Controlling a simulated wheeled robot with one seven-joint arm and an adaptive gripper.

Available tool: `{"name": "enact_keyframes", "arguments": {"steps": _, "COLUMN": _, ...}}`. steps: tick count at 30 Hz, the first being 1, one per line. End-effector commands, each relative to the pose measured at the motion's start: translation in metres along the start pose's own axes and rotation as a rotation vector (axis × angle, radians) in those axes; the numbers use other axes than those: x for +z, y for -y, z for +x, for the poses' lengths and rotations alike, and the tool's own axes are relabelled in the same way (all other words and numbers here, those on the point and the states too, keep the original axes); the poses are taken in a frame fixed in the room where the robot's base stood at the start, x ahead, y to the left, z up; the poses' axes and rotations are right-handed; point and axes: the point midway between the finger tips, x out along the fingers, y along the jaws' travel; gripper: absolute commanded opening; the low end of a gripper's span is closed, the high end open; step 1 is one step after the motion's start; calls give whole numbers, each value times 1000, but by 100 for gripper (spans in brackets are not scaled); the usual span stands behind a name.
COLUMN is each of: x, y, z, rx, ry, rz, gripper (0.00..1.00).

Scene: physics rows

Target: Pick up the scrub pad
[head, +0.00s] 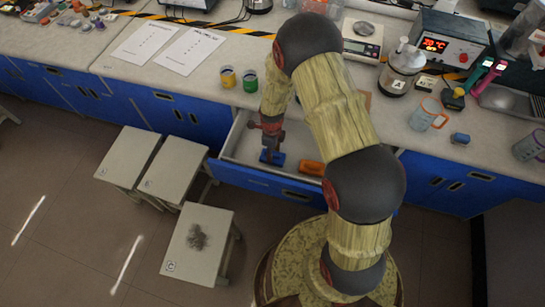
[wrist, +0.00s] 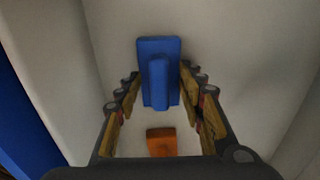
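The scrub pad appears to be the blue block with a raised handle, lying in the open drawer; it shows in the wrist view (wrist: 158,47) and in the head view (head: 272,158). My gripper (wrist: 160,85) is open, pointing down into the drawer, with one finger on each side of the blue pad's handle. I cannot tell if the fingers touch it. In the head view my gripper (head: 271,147) is right above the pad and hides part of it.
An orange block (wrist: 160,142) lies in the same drawer, close to the pad; it also shows in the head view (head: 312,168). Drawer walls (head: 232,134) surround both. Stools (head: 197,243) stand at left, one with a grey wiry clump (head: 197,237). The counter (head: 225,97) is above.

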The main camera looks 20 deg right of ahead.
Motion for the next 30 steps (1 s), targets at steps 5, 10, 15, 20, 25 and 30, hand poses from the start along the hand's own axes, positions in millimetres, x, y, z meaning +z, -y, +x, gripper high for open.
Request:
{"name": "enact_keyframes", "arguments": {"steps": 5, "x": 0, "y": 0, "z": 0, "rx": 0, "ry": 0, "rz": 0, "gripper": 27}}
{"name": "enact_keyframes", "arguments": {"steps": 10, "x": 0, "y": 0, "z": 0, "rx": 1, "ry": 0, "rz": 0, "gripper": 18}}
{"name": "enact_keyframes", "arguments": {"steps": 15, "x": 0, "y": 0, "z": 0, "rx": 1, "ry": 0, "rz": 0, "gripper": 8}}
{"name": "enact_keyframes", "arguments": {"steps": 20, "x": 0, "y": 0, "z": 0, "rx": 1, "ry": 0, "rz": 0, "gripper": 0}}
{"name": "enact_keyframes", "arguments": {"steps": 25, "x": 0, "y": 0, "z": 0, "rx": 0, "ry": 0, "rz": 0, "gripper": 0}}
{"name": "enact_keyframes", "arguments": {"steps": 30, "x": 0, "y": 0, "z": -1, "rx": 0, "ry": 0, "rz": 0, "gripper": 0}}
